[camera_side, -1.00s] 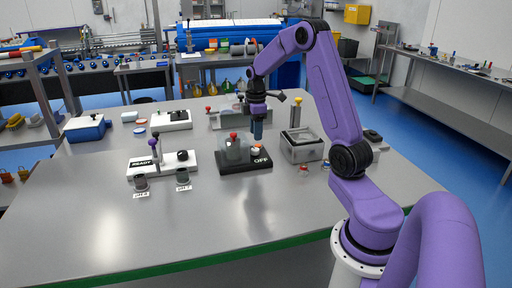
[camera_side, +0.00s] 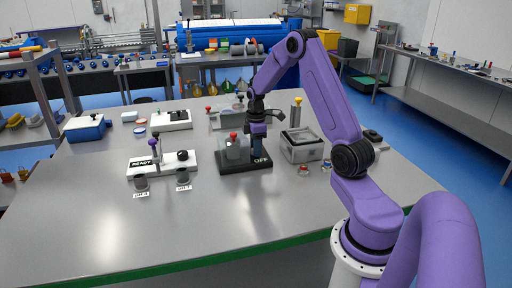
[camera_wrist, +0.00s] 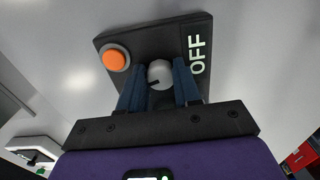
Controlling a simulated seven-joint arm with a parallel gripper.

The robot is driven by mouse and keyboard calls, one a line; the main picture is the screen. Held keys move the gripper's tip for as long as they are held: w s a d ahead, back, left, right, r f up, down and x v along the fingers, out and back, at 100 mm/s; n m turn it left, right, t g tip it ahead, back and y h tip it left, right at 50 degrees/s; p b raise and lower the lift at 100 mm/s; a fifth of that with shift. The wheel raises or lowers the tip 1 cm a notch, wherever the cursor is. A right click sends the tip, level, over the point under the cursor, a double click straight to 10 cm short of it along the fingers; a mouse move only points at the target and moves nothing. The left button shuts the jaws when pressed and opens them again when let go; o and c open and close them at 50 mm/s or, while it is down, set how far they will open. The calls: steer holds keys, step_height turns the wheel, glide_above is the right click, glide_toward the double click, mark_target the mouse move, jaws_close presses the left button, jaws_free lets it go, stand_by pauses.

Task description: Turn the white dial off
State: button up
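The white dial (camera_wrist: 160,72) sits on a dark plate (camera_wrist: 152,42) in the wrist view, with a short black mark at its lower left. An orange button (camera_wrist: 116,58) is left of it and an "OFF" label (camera_wrist: 197,53) right of it. My gripper (camera_wrist: 159,66) is open, with one blue finger on each side of the dial. I cannot tell whether they touch it. In the side view my gripper (camera_side: 257,152) is down at the right part of the plate (camera_side: 232,168) and hides the dial and button.
A grey open-topped box (camera_side: 301,151) is close on the right. A white "READY" base with a lever (camera_side: 155,150) is left. The front table is clear.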

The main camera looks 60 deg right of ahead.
steer(key=shift+m, duration=1.6)
steer(key=o, duration=0.8)
step_height(320, 180, up, 18)
steer(key=shift+f, duration=0.2)
steer(key=shift+a, duration=0.15)
